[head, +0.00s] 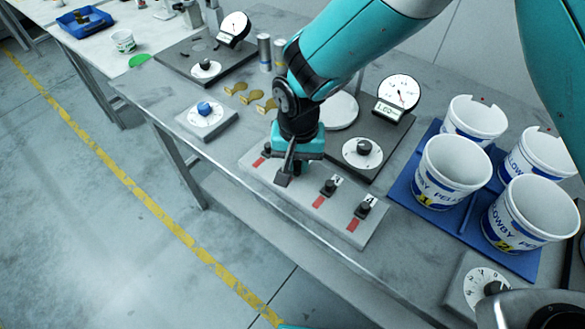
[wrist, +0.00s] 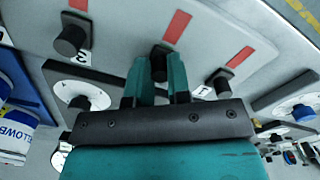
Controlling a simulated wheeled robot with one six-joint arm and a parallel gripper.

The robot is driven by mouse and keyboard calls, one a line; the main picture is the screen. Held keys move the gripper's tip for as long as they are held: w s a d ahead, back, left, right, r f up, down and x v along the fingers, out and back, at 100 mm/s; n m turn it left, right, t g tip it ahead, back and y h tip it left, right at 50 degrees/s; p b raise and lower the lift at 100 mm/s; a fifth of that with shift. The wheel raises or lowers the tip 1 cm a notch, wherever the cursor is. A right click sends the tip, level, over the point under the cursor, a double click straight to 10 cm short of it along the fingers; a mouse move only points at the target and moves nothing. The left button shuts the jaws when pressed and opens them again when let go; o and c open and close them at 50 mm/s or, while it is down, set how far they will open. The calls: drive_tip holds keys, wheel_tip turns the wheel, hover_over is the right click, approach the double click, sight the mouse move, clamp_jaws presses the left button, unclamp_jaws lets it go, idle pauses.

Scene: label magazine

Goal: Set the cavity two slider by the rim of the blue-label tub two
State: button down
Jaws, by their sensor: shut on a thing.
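My gripper (head: 287,178) is over the grey slider panel (head: 300,202), second knob from the left. In the wrist view its teal fingers (wrist: 161,82) are shut on the black cavity two slider knob (wrist: 159,62); a red strip (wrist: 175,27) runs beyond it. In the head view the gripper hides this knob. Slider one (wrist: 221,81) and slider three (wrist: 72,41) stand on either side. The blue-label tub two (head: 522,222) stands upright at the front right of the blue tray (head: 430,217), with a white rim and a yellow 2.
Slider four (head: 364,207) is at the panel's right end. Other white tubs, including tub one (head: 446,172), share the tray. A dial gauge (head: 399,93) and knob plate (head: 362,152) stand behind the panel. A blue-knob dial (head: 206,112) is left. The table's front edge is close.

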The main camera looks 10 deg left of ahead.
sight(299, 162)
drive_tip(key=c, duration=1.1)
unclamp_jaws()
drive_tip(key=shift+w+d, duration=0.15)
drive_tip(key=shift+w, duration=0.1)
drive_tip(key=shift+o, duration=0.2)
drive_tip(key=shift+s, duration=0.1)
drive_tip(key=shift+r, duration=0.15)
wheel_tip(299, 162, up, 17)
drive_tip(key=b, duration=0.2)
drive_tip(key=shift+b, duration=0.4)
